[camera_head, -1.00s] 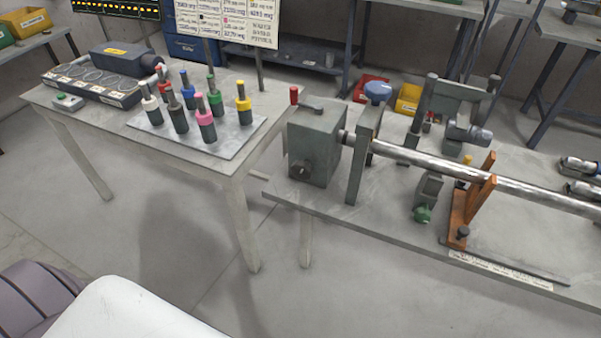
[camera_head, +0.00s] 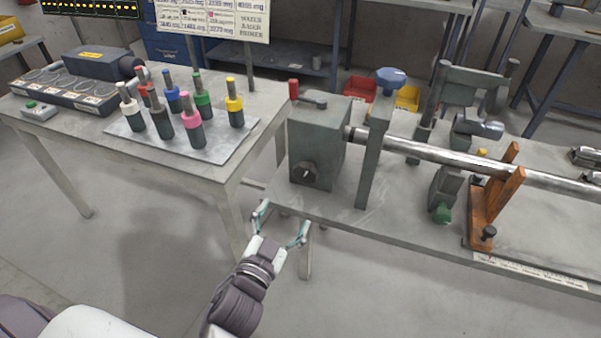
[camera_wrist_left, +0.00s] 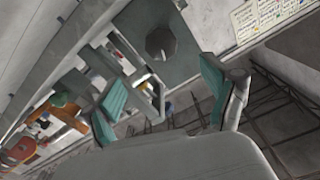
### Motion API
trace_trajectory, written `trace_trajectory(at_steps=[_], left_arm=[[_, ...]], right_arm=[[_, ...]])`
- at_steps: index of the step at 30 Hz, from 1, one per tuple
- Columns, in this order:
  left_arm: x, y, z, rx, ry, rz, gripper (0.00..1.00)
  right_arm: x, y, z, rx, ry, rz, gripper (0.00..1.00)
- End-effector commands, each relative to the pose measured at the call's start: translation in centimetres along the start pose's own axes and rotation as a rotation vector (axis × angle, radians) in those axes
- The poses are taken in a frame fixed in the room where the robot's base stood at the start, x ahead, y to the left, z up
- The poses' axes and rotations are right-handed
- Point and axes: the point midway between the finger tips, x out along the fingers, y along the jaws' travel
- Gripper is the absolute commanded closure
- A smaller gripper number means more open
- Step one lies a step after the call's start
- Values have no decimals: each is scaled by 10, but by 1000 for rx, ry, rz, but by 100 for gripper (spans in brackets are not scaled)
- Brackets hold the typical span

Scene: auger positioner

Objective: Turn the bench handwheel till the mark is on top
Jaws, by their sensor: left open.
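A grey box (camera_head: 318,140) stands at the left end of the right-hand bench. A dark round knob (camera_head: 305,174), which looks like the handwheel, sits low on its front face; a small pale mark shows near its middle, too small to read its angle surely. My left gripper (camera_head: 284,214) is open and empty, below and in front of the knob, near the bench's front edge, apart from it. In the left wrist view the knob (camera_wrist_left: 160,42) appears as a dark many-sided disc beyond the open teal fingers (camera_wrist_left: 160,75). My right gripper is not in view.
A red-handled crank (camera_head: 294,90) tops the box. A steel shaft (camera_head: 440,153) runs right from it past a grey upright (camera_head: 371,160) and an orange support (camera_head: 492,200). The left table (camera_head: 195,168) holds several coloured-top tools. Floor in front is clear.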

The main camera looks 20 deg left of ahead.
Motion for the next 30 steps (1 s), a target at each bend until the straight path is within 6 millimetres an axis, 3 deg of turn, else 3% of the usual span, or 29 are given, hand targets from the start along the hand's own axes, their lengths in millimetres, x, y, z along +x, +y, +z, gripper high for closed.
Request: trace_trajectory(at_steps=[5, 21, 30], left_arm=[[14, -3, -6, 3, 12, -6, 14], [118, -2, -5, 3, 10, -5, 14], [138, -2, -5, 0, 8, -4, 14]], right_arm=[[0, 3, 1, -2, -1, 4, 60], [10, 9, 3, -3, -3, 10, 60], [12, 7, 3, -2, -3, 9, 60]])
